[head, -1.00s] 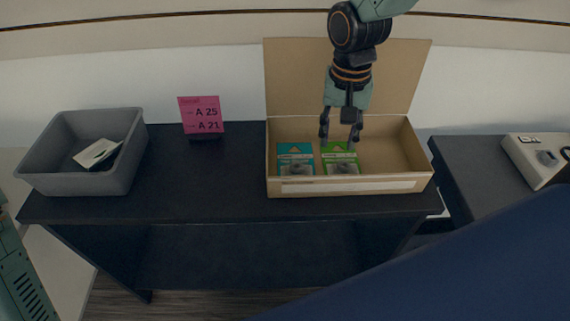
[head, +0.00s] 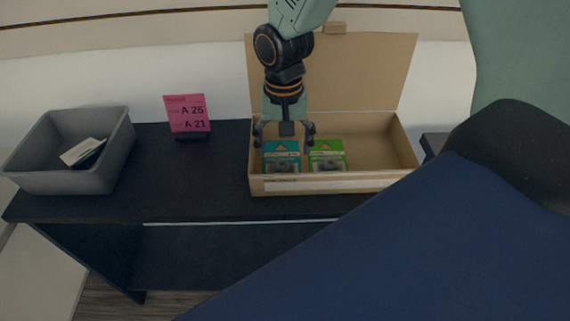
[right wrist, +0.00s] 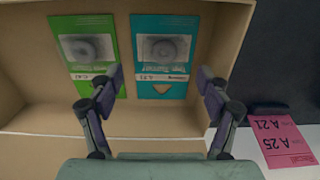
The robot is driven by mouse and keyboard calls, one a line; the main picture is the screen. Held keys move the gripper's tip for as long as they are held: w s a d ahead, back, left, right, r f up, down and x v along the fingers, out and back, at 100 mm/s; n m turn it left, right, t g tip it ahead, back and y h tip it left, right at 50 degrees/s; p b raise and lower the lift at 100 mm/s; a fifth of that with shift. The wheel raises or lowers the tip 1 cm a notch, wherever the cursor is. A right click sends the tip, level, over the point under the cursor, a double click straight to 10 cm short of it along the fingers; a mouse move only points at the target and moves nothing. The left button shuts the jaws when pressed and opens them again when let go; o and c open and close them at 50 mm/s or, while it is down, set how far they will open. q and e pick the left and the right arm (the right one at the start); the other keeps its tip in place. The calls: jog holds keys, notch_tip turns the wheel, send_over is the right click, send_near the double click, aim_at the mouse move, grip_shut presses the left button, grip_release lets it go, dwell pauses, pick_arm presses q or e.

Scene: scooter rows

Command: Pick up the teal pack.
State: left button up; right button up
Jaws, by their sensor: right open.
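The teal pack (head: 282,157) stands in the left part of an open cardboard box (head: 330,184), beside a green pack (head: 327,157). My right gripper (head: 284,136) is open and empty above the teal pack, toward the back of the box. In the right wrist view the teal pack (right wrist: 163,55) lies ahead between the spread fingers of the gripper (right wrist: 159,88), and the green pack (right wrist: 88,52) is on the left, partly behind the left finger. The fingers do not appear to touch either pack. My left gripper is not in view.
A grey bin (head: 75,152) with a few flat items stands on the left of the dark table (head: 190,207). A pink sign (head: 187,114) stands between bin and box; it also shows in the right wrist view (right wrist: 283,142). The box's right half is empty, and its lid stands up behind.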

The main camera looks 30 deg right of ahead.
aim_at(281, 158)
jog(key=f, duration=0.1)
jog(key=a+f+b, duration=0.1)
jog(key=f, duration=0.1)
jog(key=shift+w+f, duration=0.15)
jog(key=shift+f, duration=0.15)
jog(key=shift+s+d+r, duration=0.1)
jog(key=shift+s+d, duration=0.1)
jog(key=shift+d, duration=0.1)
jog(key=shift+c, duration=0.6)
jog(key=shift+w+a, duration=0.15)
jog(key=c, duration=0.9)
jog(key=shift+c, duration=1.2)
notch_tip(281, 158, up, 10)
jog(key=p, duration=0.3)
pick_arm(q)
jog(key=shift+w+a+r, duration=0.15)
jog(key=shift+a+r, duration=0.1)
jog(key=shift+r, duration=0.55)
